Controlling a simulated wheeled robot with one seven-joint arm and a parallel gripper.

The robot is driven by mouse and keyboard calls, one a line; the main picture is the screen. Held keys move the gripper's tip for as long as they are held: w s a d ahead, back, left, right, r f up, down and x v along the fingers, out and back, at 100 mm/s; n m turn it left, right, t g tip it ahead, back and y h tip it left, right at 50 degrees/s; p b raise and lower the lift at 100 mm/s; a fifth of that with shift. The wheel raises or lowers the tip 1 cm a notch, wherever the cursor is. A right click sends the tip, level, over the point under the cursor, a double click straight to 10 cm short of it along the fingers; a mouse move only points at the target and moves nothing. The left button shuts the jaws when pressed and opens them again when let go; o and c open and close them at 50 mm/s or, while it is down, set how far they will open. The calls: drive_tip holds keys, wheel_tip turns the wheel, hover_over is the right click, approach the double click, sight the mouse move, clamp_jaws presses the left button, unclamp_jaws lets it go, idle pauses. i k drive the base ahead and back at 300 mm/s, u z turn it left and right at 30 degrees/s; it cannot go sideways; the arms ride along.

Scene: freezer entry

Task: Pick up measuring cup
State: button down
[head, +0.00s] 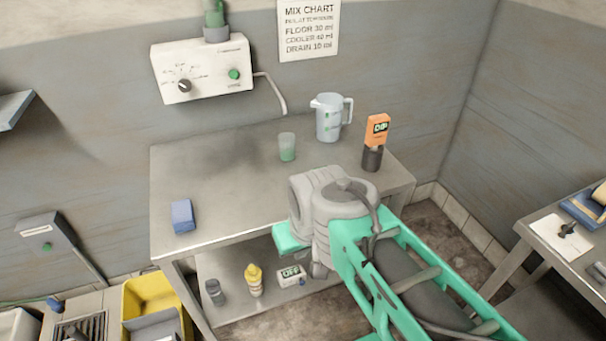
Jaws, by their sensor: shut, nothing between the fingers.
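A small translucent cup (287,147) with a green lower part stands upright on the metal table (225,190), left of a larger pale jug. It looks like the measuring cup. The jug (329,117) has a handle on its right side and a spout on its left, and stands near the back wall. My teal and grey arm rises from the lower right across the table's front right part. I cannot make out my gripper's fingers. Nothing covers the cup.
An orange-topped dark container (375,142) stands at the table's right. A blue block (182,216) lies at the front left. A dispenser box (202,70) hangs on the wall above. Several bottles and a box (291,275) sit on the lower shelf. The table's left middle is clear.

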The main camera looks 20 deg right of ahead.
sight(287, 140)
drive_tip(key=z, duration=0.75)
drive_tip(key=i, duration=1.15)
drive_tip(key=u, duration=0.75)
